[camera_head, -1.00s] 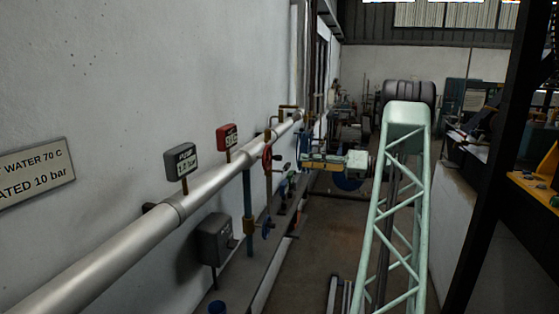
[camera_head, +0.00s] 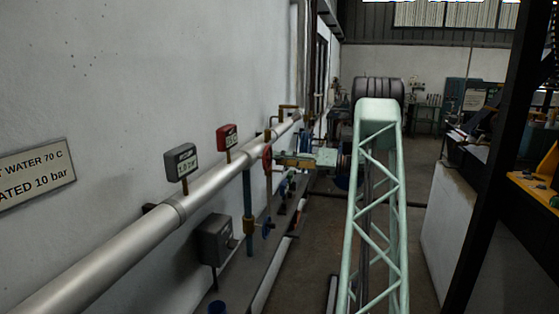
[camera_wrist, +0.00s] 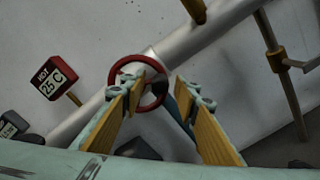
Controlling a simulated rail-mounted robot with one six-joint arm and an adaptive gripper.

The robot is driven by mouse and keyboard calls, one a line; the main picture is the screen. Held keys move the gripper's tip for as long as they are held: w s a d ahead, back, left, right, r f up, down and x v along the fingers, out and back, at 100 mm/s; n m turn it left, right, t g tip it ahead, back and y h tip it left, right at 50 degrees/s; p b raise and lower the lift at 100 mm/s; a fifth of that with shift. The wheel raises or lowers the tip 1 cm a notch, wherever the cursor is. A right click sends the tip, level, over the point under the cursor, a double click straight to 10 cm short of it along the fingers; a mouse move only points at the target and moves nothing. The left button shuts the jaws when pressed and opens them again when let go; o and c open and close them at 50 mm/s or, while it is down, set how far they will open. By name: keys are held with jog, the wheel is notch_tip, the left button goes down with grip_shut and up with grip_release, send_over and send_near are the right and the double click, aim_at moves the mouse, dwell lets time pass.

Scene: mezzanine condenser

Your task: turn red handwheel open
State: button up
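The red handwheel (camera_head: 267,158) stands beside the silver pipe along the left wall, at mid-height in the head view. In the wrist view the red handwheel (camera_wrist: 113,74) shows as a ring just beyond the fingertips. My gripper (camera_wrist: 162,86) is open and empty, its two yellow-padded fingers spread apart.
The silver pipe (camera_head: 215,186) runs along the wall. A red "HOT 25 C" gauge (camera_wrist: 51,81) and a grey gauge (camera_head: 181,161) stand on it. The aisle floor on the right is clear.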

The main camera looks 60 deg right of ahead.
jog(key=shift+w+a, duration=0.15)
jog(key=shift+w, duration=0.25)
jog(key=shift+c, duration=0.3)
jog(key=c, duration=0.8)
